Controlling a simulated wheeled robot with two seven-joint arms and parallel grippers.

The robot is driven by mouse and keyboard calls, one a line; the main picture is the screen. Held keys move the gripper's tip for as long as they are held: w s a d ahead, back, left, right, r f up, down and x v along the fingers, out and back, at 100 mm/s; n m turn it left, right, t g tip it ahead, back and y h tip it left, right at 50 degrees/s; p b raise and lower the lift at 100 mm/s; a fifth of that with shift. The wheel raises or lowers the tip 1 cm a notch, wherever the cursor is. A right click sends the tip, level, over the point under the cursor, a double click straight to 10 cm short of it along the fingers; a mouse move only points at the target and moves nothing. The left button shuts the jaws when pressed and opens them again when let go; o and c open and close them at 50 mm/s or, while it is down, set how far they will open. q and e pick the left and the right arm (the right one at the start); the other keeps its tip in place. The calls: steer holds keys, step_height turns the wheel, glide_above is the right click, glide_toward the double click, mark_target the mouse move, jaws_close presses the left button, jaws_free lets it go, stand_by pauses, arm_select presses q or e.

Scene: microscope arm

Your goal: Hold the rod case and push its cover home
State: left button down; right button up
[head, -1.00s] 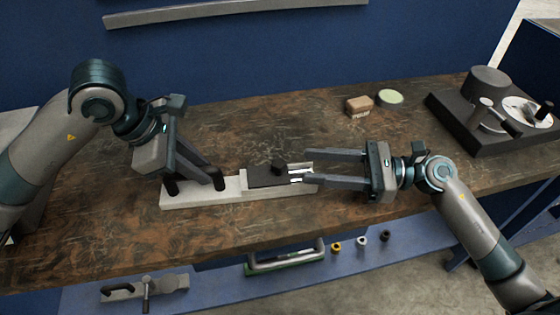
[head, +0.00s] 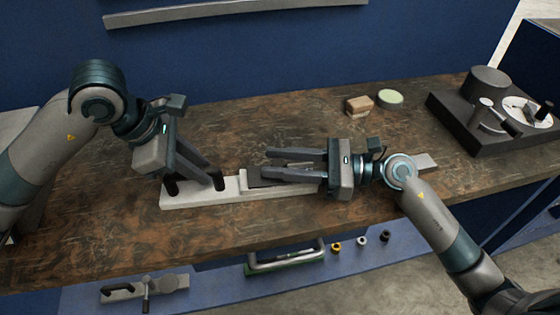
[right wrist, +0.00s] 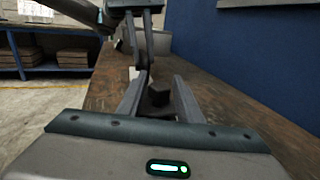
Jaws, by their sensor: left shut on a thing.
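The rod case (head: 200,200) is a long light grey block lying on the brown workbench in the head view. My left gripper (head: 196,185) is shut on its left part from above. In the right wrist view a black knob (right wrist: 158,95) stands between those fingers; contact cannot be told.
A brown block (head: 359,106) and a green-topped round tin (head: 389,98) stand behind. A dark device with a drum (head: 488,85) stands at the right. A light flat piece (head: 428,161) shows beyond my right wrist. Tools lie on the blue lower shelf (head: 225,285).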

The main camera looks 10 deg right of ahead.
jaws_close()
steer(key=d, duration=0.6)
steer(key=shift+s, duration=0.2)
steer(key=shift+o, duration=2.2)
jaws_free()
steer(key=shift+a, duration=0.1)
steer(key=v, duration=1.2)
arm_select(q)
steer(key=c, duration=1.5)
jaws_free()
steer(key=shift+c, duration=0.2)
